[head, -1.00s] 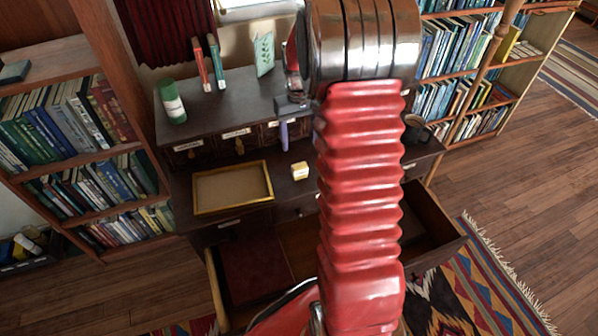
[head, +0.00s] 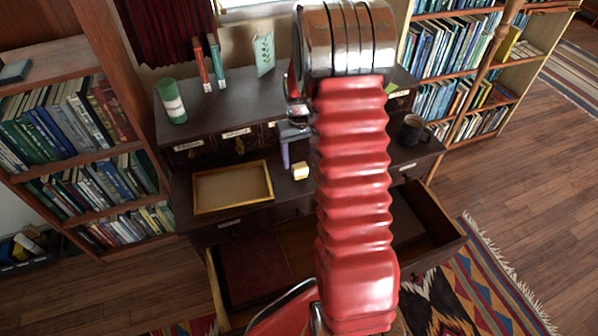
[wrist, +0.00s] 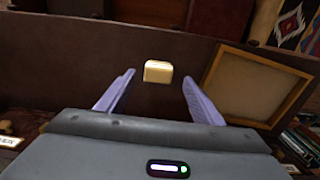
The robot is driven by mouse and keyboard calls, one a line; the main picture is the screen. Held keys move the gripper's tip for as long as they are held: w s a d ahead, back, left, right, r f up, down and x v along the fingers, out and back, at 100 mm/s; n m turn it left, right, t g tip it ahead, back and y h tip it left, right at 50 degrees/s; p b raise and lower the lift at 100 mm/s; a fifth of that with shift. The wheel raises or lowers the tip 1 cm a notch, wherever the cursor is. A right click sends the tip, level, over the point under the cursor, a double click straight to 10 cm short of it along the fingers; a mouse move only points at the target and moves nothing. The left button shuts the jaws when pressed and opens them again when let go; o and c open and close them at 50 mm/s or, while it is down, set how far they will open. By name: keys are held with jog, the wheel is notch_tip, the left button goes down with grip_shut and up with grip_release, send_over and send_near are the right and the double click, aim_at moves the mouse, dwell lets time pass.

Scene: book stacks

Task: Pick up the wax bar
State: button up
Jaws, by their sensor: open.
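The wax bar (head: 300,171) is a small pale yellow block on the dark desk top, to the right of a shallow gold-framed tray. In the wrist view the wax bar (wrist: 158,71) lies beyond and between the two lavender fingers. My gripper (wrist: 158,88) is open and empty, its fingers spread to either side of the bar and not touching it. In the head view my gripper (head: 286,155) is just above and left of the bar, partly hidden by my red arm.
The gold-framed tray (head: 232,187) lies left of the bar. A green cylinder (head: 171,102) stands on the raised shelf at the back. A dark mug (head: 412,129) stands to the right. A drawer (head: 432,228) is pulled out below the desk top.

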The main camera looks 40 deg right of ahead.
aim_at(300, 165)
jog(key=shift+w+d+f, duration=0.1)
jog(key=shift+f, duration=1.2)
jog(key=shift+w+d+f, duration=0.1)
jog(key=shift+f, duration=1.2)
jog(key=c, duration=1.3)
jog(key=shift+o, duration=0.2)
jog(key=shift+r, duration=0.15)
notch_tip(300, 165, up, 10)
jog(key=shift+f, duration=0.1)
